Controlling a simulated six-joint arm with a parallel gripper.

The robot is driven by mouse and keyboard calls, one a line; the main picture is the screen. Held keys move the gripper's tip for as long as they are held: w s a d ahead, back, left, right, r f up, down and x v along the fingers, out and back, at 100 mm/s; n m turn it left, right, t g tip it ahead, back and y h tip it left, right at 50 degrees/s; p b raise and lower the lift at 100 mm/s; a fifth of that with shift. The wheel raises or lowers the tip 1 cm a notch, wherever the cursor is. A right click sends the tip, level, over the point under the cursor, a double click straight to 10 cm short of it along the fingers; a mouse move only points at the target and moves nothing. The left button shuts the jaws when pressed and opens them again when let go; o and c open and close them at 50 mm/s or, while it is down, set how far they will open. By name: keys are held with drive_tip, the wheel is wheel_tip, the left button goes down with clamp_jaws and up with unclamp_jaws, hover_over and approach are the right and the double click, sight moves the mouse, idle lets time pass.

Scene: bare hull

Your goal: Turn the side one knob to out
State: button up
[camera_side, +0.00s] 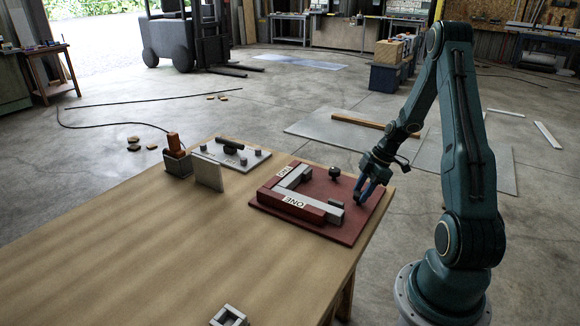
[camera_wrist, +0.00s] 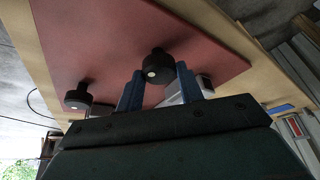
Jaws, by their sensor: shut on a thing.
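The red panel (camera_side: 331,189) lies at the right end of the table. It carries an L-shaped red and grey block, whose near arm (camera_side: 313,211) bears the label ONE. My gripper (camera_side: 363,196) is low over the panel's right part, near the end of that arm. In the wrist view my blue fingers (camera_wrist: 158,88) are shut on a round black knob (camera_wrist: 157,66) with a pale dot. By its place this looks like the side one knob; no out mark is readable. A second black knob (camera_side: 335,172) stands free further back, and also shows in the wrist view (camera_wrist: 78,97).
A grey plate with dark knobs and a handle (camera_side: 230,154) lies further left on the table (camera_side: 160,235). A pale upright board (camera_side: 209,172) and a dark box with an orange item (camera_side: 176,160) stand beside it. A small grey frame (camera_side: 228,316) lies at the front edge.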

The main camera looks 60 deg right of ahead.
idle(0.4)
drive_tip(key=o, duration=1)
